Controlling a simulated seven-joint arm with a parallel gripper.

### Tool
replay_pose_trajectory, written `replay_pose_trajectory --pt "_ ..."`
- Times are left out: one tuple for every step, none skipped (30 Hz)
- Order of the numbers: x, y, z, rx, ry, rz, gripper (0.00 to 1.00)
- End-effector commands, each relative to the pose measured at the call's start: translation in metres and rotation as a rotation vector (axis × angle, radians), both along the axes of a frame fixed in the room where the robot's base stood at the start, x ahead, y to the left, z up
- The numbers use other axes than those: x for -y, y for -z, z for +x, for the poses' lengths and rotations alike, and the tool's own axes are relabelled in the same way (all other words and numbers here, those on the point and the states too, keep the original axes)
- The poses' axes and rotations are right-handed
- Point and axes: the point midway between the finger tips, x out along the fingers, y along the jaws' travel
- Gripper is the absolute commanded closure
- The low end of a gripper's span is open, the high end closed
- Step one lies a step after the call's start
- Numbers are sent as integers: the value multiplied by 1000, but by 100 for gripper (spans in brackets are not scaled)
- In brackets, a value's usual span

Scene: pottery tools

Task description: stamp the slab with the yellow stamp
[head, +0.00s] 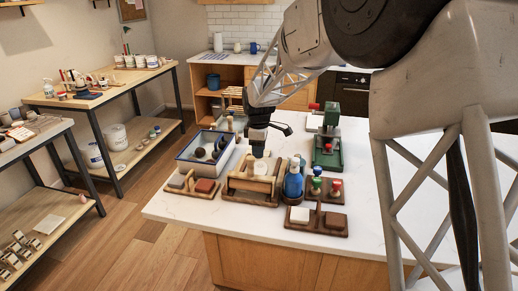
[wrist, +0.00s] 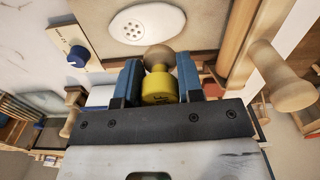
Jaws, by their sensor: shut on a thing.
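My gripper (wrist: 158,85) is shut on the yellow stamp (wrist: 158,92), with a blue finger on each side. A round wooden knob (wrist: 158,57) shows just beyond its yellow part in the wrist view. In the head view my gripper (head: 258,148) is over the wooden frame, just above the pale slab (head: 261,168). The stamp is hard to make out there. I cannot tell whether it touches the slab.
A wooden frame (head: 240,192) surrounds the slab. A blue-rimmed tray (head: 185,158) is left. The counter's right front is clear.

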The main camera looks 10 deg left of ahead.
Motion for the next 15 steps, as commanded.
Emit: replay_pose_trajectory --pt "0 2 0 -1 0 0 89" --pt "0 4 0 -1 0 0 89" --pt "0 6 0 -1 0 0 89" --pt "0 8 0 -1 0 0 89" --pt "0 10 0 0 0 0 89" --pt "0 13 0 0 0 0 89" --pt "0 16 0 0 0 0 89" --pt "0 18 0 -1 0 0 89" --pt "0 22 0 -1 0 -1 89" --pt "0 25 0 -2 0 -1 89" --pt "0 28 0 -2 0 -1 89" --pt "0 31 0 -2 0 -1 89" --pt "0 34 0 -2 0 -1 89" --pt "0 37 0 -2 0 -1 89" --pt "0 40 0 -1 0 -1 89"
